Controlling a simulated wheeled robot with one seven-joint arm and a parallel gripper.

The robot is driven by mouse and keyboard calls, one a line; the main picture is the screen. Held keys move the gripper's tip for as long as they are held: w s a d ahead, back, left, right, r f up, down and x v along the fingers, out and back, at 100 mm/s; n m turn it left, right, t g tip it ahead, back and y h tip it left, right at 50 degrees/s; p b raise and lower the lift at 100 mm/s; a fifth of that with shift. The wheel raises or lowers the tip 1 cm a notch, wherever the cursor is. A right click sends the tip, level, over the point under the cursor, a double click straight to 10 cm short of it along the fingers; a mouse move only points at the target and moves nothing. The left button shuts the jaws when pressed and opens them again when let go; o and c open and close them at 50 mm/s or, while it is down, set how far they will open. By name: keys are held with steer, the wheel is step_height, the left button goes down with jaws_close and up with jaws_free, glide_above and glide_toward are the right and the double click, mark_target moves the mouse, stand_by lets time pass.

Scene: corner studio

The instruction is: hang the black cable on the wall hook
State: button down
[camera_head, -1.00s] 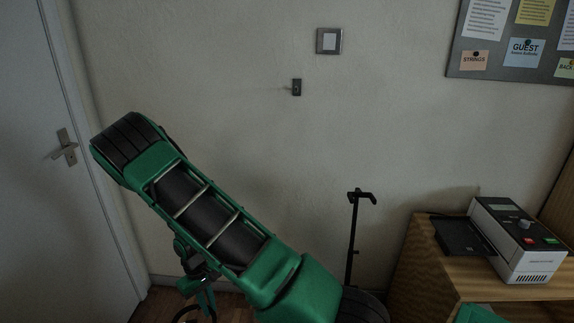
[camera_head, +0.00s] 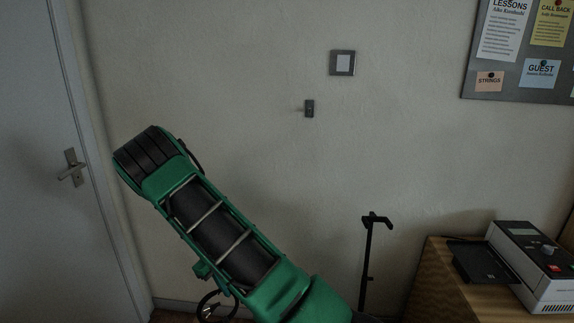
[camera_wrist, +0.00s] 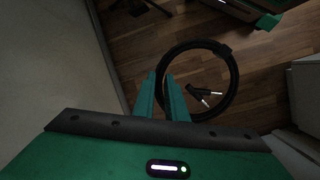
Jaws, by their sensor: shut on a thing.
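The black cable is a round coil (camera_wrist: 236,72) in the wrist view, with two silver-tipped plugs lying inside the loop. My gripper (camera_wrist: 161,76) is shut on the left side of the coil, which hangs above the wooden floor. In the head view part of the coil (camera_head: 204,309) shows low down, beside my green arm; the arm hides most of my gripper there. The wall hook (camera_head: 309,108) is a small dark piece on the bare wall, above and to the right of the coil and apart from it.
A light switch (camera_head: 342,63) is above the hook. A thin black stand (camera_head: 368,265) rises below it. A wooden cabinet (camera_head: 426,283) with a white device (camera_head: 535,262) is at right, a noticeboard (camera_head: 515,90) above. A door (camera_head: 35,160) is at left. The wall around the hook is clear.

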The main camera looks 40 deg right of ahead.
steer(key=w+d+r+n+t+h, duration=0.25)
steer(key=d+r, duration=0.35)
steer(key=r, duration=0.3)
steer(key=w+d+r+n+t+h, duration=0.1)
steer(key=d+r+n+h, duration=0.4)
steer(key=r, duration=0.5)
steer(key=w+d+r+n+t+h, duration=0.2)
steer(key=d+r, duration=0.4)
steer(key=r, duration=0.3)
steer(key=s+d+r+t+h, duration=0.1)
steer(key=s+d+r+h, duration=0.1)
steer(key=r, duration=0.7)
steer(key=s+d+r+t+h, duration=0.1)
steer(key=s+d+r, duration=0.3)
steer(key=r, duration=0.6)
steer(key=s+d+r+t+h, duration=0.1)
steer(key=s+d+r+h, duration=0.2)
steer(key=r, duration=0.6)
steer(key=shift+s+d+r, duration=0.25)
steer(key=shift+s+d, duration=0.05)
steer(key=shift+d, duration=0.1)
